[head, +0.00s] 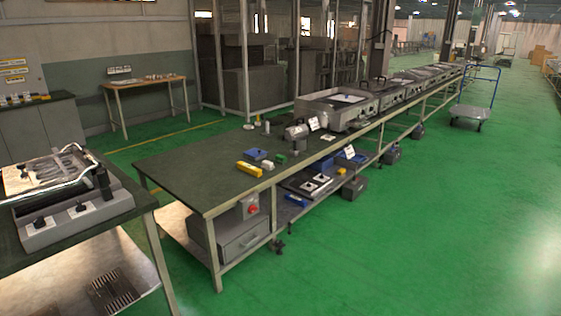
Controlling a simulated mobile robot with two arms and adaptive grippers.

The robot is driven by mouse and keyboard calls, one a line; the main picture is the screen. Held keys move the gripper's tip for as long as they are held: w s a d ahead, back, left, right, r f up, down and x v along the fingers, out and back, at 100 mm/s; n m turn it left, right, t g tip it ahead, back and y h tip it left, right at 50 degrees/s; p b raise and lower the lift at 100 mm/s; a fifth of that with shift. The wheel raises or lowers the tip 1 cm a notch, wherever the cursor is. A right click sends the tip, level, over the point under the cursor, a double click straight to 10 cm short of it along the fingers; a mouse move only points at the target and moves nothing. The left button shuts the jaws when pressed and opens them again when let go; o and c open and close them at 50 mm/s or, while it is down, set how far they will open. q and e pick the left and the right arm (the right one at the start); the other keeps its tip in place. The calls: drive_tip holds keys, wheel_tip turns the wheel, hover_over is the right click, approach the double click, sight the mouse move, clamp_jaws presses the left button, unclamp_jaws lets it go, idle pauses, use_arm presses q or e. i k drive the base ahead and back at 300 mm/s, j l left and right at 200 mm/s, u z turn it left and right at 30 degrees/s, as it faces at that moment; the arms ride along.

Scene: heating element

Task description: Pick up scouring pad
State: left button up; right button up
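No scouring pad can be told for sure at this distance. On the near part of the long dark-topped workbench (190,172) lie a small green block (280,158), a pale small block (267,165) and a yellow block (249,169), close together near its right edge. The green block may be the pad, but it is too small to tell. A blue item (256,154) lies just behind them. Neither of my grippers is in the head view.
A grey heating appliance (75,222) with coils and knobs stands on the left table. A metal cylinder device (297,132) and large appliances (345,110) stand farther along the workbench. A blue-handled cart (470,112) stands on the right. Green floor (430,240) is clear at the front right.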

sight(279, 159)
drive_tip(key=i+l+z, duration=0.25)
drive_tip(key=i, duration=0.3)
drive_tip(key=i+z, duration=0.3)
drive_tip(key=i, duration=2)
